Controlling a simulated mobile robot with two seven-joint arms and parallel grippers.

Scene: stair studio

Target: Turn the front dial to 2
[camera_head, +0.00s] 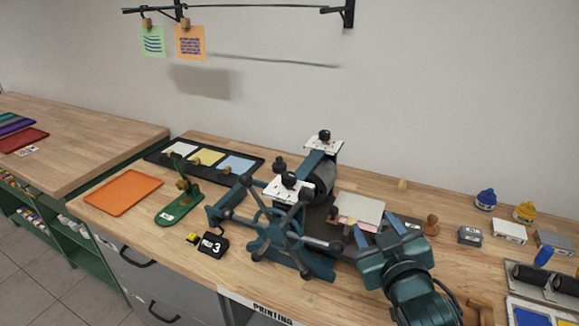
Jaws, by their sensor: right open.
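A dark teal printing press stands in the middle of the bench, with a spoked wheel (275,232) on its near side and a grey roller (320,178) behind. The front dial (289,180) is a black knob on a white marked plate (272,188) on top of the near side. Its setting is too small to read. A second black knob, the rear dial (324,136), sits on a similar plate at the far side. My right gripper (382,228) is open, right of the wheel and below the front dial, apart from it. My left gripper is not in view.
A pale sheet (360,207) lies on the press bed near my right gripper. Ink jars (486,199) and small blocks (470,236) stand right.

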